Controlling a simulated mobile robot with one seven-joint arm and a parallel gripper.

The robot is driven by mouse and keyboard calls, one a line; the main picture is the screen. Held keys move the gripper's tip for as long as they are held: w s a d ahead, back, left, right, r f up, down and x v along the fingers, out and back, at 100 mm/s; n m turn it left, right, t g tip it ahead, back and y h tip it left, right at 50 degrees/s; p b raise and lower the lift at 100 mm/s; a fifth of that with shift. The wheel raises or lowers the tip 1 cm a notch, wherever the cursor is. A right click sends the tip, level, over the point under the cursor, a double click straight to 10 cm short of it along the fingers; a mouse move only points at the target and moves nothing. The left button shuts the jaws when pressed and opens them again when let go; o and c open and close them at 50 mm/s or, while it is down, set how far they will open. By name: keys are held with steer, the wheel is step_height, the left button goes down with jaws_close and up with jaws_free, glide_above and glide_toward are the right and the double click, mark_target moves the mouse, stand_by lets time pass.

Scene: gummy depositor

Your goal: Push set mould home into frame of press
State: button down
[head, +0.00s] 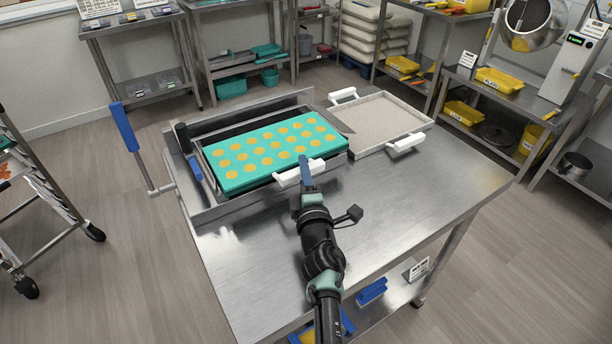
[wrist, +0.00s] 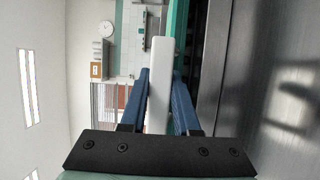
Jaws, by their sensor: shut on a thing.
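The set mould (head: 232,180) is a teal slab with several rows of orange-yellow rounds. It lies flat in the metal press frame (head: 250,111), and a dark gap shows along its far side. A white handle (head: 286,179) sits at the front right edge of the mould's tray. My gripper (head: 306,172) is shut on this handle. In the wrist view, the white handle (wrist: 158,100) stands between the two blue fingers of my gripper (wrist: 160,75). The teal edge (wrist: 178,35) of the mould runs beside it. The fingers hide part of the handle.
The press's blue lever (head: 123,127) stands up at the left. A filled tray (head: 382,118) with white handles lies right of the frame, close against it. The steel table (head: 400,210) is clear in front. Shelves and a rack (head: 30,170) stand around it, apart.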

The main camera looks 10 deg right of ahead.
mark_target(293, 163)
steer(key=shift+w+a+r+b, duration=0.1)
steer(key=shift+w+a+b, duration=0.15)
steer(key=shift+w+b, duration=0.45)
steer(key=shift+w+a+f+b, duration=0.1)
steer(key=shift+w+a+b, duration=0.2)
steer(key=shift+w+b, duration=0.4)
steer(key=shift+w+a+r+b, duration=0.1)
steer(key=shift+w+a+b, duration=0.15)
steer(key=shift+w+b, duration=0.45)
steer(key=shift+w, duration=0.1)
steer(key=c, duration=0.6)
jaws_free()
steer(key=shift+o, duration=0.2)
steer(key=shift+f, duration=0.2)
steer(key=s+p, duration=0.2)
steer(key=s, duration=0.2)
steer(key=s+p, duration=0.3)
steer(key=s, duration=0.1)
steer(key=s+p, duration=0.2)
steer(key=s, duration=0.3)
steer(key=shift+a, duration=0.3)
